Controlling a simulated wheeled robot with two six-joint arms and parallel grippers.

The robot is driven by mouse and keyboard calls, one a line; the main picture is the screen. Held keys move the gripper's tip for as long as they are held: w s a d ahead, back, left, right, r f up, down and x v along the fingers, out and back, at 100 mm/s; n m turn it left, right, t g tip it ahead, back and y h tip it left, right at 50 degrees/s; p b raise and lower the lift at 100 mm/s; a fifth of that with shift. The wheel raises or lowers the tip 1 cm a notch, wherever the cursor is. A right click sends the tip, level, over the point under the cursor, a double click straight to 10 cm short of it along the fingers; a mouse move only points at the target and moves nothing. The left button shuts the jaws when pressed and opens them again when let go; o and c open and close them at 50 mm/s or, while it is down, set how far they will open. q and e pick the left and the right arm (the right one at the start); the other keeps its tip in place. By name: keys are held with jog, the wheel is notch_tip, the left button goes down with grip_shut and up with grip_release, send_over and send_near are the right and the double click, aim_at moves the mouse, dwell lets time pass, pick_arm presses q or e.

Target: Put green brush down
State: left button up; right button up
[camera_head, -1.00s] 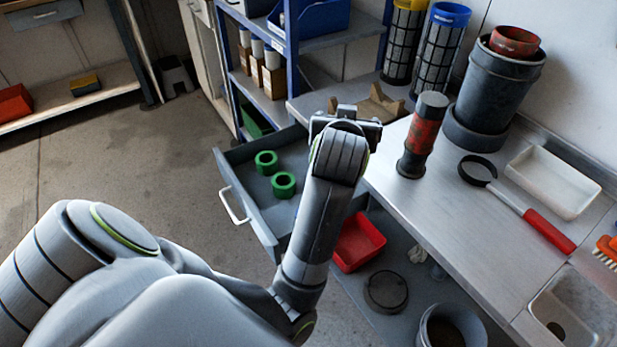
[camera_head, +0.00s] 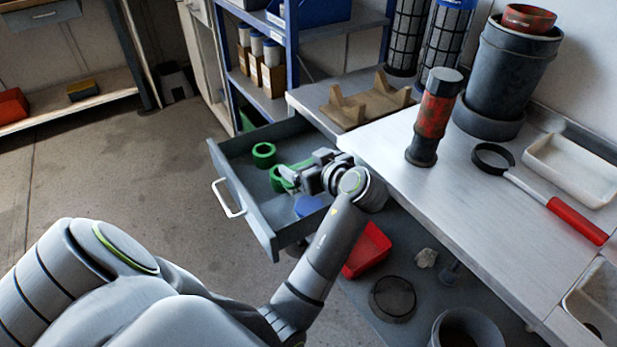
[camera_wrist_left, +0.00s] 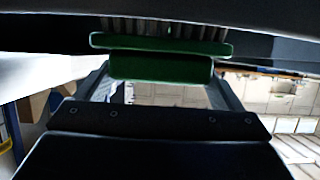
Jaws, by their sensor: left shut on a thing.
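My right gripper is not in view.
A blue item (camera_head: 308,205) lies near the drawer's right side. The bench (camera_head: 440,190) holds a red-black cylinder (camera_head: 434,118). A red bin (camera_head: 367,250) is below.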

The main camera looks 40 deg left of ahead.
pick_arm(q)
jog(key=shift+f+b, duration=0.35)
jog(key=shift+f, duration=1.65)
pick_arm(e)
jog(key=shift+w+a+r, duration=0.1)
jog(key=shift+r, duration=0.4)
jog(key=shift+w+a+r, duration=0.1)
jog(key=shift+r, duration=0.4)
pick_arm(q)
jog(key=o, duration=0.8)
jog(key=shift+f, duration=0.1)
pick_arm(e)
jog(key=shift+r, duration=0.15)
pick_arm(q)
jog(key=shift+r, duration=0.2)
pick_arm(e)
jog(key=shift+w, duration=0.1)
